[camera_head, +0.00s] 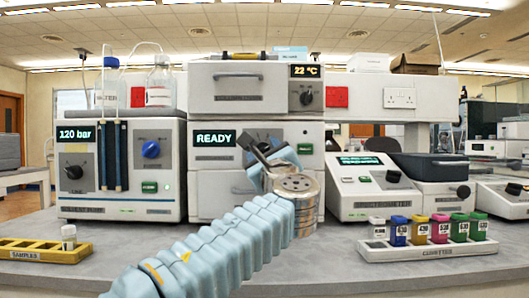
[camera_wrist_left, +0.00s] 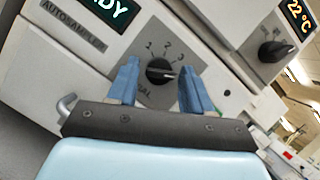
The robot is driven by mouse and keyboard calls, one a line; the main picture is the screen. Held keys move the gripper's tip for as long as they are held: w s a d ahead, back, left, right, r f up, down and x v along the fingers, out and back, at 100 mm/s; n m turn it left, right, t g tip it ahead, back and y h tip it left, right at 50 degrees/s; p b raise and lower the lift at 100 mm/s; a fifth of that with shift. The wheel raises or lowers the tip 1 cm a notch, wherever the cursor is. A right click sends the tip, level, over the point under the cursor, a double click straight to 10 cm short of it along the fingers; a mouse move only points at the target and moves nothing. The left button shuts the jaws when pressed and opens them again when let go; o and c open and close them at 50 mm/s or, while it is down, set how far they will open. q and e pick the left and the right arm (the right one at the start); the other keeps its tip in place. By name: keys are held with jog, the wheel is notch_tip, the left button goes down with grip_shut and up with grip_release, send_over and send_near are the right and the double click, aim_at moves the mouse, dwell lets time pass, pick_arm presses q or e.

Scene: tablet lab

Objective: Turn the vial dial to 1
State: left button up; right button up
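The vial dial (camera_wrist_left: 160,71) is a black round knob on a grey plate on the front of the autosampler (camera_wrist_left: 75,25). Numerals 1, 2 and 3 are printed around its upper side in the left wrist view. Its pale pointer mark points right, nearer the 3 than the 1. My left gripper (camera_wrist_left: 159,66) is open, with one blue finger on each side of the dial; whether they touch it I cannot tell. In the head view my left gripper (camera_head: 266,152) is in front of the autosampler (camera_head: 212,158) and largely hides the dial. My right gripper is not in view.
A steel round block with holes (camera_head: 307,205) stands close to my left wrist. A pump unit (camera_head: 120,190) is at left, an instrument (camera_head: 372,187) at right. A yellow sample rack (camera_head: 40,250) and a cuvette rack (camera_head: 430,250) lie on the bench. Another knob (camera_wrist_left: 273,50) is above right.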

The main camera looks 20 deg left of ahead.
pick_arm(q)
jog(key=c, duration=0.8)
